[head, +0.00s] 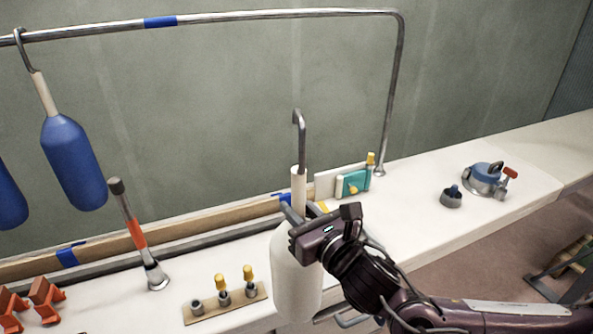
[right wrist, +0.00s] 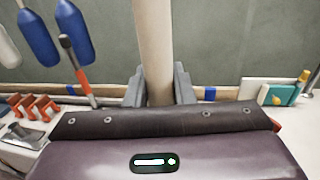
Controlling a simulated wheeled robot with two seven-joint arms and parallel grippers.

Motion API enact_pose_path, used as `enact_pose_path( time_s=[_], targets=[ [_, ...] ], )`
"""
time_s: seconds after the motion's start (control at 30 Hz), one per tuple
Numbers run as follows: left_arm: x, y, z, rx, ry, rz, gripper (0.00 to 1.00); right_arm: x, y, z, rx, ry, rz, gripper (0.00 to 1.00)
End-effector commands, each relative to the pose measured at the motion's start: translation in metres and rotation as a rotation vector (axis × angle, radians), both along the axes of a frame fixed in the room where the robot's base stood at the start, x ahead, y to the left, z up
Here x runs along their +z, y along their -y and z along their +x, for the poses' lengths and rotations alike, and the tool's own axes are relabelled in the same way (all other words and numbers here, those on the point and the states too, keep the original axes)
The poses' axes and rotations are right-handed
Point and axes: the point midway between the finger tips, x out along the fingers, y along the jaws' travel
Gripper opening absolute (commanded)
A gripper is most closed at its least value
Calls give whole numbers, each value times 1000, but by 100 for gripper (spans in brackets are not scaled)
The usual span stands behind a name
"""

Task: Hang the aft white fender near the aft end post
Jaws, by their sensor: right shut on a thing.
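The white fender (head: 297,285) is upright in the head view, with a pale neck and a grey hook (head: 299,125) on top. My right gripper (head: 301,214) is shut on its neck, which also shows between the fingers in the right wrist view (right wrist: 154,45). The hook is apart from the metal rail (head: 270,14) and appears below it in the picture. The aft end post (head: 393,100) stands to the right of the hook, dropping from the rail to the white deck. My left gripper is not in view.
Blue fenders (head: 73,163) hang at the left. A blue tape band (head: 160,21) marks the rail. An orange-banded tool (head: 136,234) stands on the deck. A teal block (head: 352,183) sits near the post's foot, and a blue-topped fitting (head: 486,178) lies farther right. The rail between tape and post is clear.

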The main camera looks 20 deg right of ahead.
Motion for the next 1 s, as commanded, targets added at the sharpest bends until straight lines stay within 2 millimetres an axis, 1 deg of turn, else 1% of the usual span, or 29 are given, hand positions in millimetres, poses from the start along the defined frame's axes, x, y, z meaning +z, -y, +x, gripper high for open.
enact_pose_path(
  time_s=[0.03,0.2,0.37,0.6,0.63,1.0],
  targets=[
    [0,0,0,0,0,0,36,-13,-2,-4,-18,-2,15,0],
    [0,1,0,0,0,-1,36,-49,-5,-16,-79,1,7,0],
    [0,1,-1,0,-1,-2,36,-73,-6,-23,-119,5,2,0],
    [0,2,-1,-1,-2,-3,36,-98,-7,-30,-158,7,-1,0],
    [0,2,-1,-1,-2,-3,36,-101,-8,-31,-164,7,-1,0],
    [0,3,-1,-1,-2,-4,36,-96,-17,-29,-147,11,14,0]
  ],
)
